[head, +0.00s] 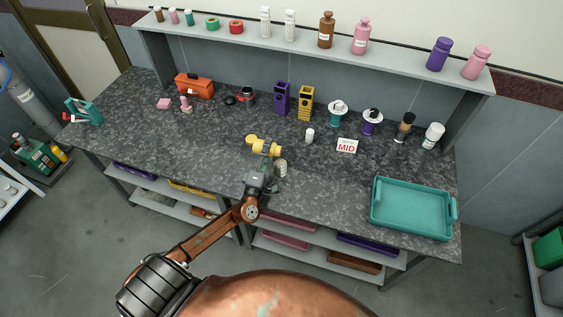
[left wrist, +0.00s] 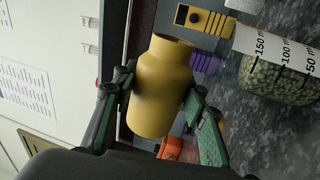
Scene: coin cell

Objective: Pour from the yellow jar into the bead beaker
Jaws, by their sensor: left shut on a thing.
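The yellow jar (head: 264,146) is held above the worktop by my left gripper (head: 265,156). In the left wrist view the jar (left wrist: 160,92) sits between the two green-edged fingers (left wrist: 158,108), which are shut on its sides. Judged against the upright beaker, the jar lies roughly on its side. The clear bead beaker (head: 282,168) stands on the worktop just right of the gripper. In the left wrist view the beaker (left wrist: 276,78) shows pale beads and a white scale. The jar's inside is hidden. My right gripper is not in view.
A white bottle (head: 309,136) and a MID sign (head: 347,146) stand right of the jar. A teal tray (head: 408,236) lies at the right. Purple (head: 282,98) and yellow (head: 306,103) devices stand behind.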

